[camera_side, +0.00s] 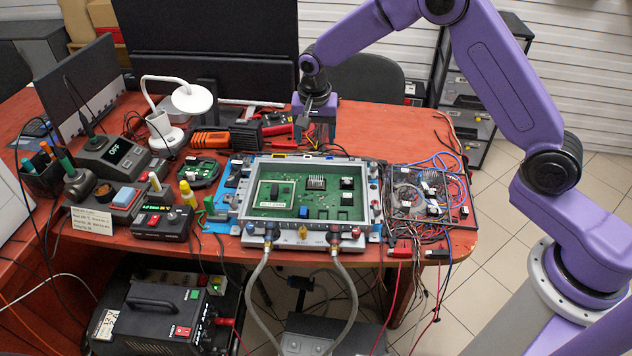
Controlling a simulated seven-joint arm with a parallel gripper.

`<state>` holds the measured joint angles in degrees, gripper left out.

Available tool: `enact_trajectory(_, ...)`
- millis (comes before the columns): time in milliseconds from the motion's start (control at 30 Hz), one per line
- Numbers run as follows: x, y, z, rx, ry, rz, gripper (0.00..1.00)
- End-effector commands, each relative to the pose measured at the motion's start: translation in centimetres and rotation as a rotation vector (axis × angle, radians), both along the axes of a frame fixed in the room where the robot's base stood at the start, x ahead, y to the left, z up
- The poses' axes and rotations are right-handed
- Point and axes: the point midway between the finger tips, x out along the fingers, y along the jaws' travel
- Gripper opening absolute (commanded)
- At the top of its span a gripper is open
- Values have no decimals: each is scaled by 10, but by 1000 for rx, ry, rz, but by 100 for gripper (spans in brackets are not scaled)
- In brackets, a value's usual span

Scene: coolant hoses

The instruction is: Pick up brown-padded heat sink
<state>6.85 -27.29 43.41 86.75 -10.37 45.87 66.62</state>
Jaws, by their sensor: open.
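A green circuit board (325,207) sits in a silver open-topped frame (250,175) on the red table. My gripper (305,122) is open behind the frame, above the back of the table and apart from the board.
A black-rimmed tray of cables and small parts (430,205) lies to the right of the frame.

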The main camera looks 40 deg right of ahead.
Motion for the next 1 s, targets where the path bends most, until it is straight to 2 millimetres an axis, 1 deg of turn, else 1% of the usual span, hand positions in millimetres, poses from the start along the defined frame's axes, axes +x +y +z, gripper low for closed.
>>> enact_trajectory(33, 0, -2, -9, -2, 4, 0, 70)
enact_trajectory(200, 3, -5, -42, -2, 6, 2, 70)
enact_trajectory(400, 8, -8, -78, -2, 5, 2, 70)
enact_trajectory(500, 10, -10, -92, -1, 4, 3, 70)
enact_trajectory(600, 11, -10, -102, 0, 2, 3, 70)
enact_trajectory(833, 13, -12, -114, -1, 2, 4, 70)
enact_trajectory(1000, 18, -16, -135, -1, 3, 3, 70)
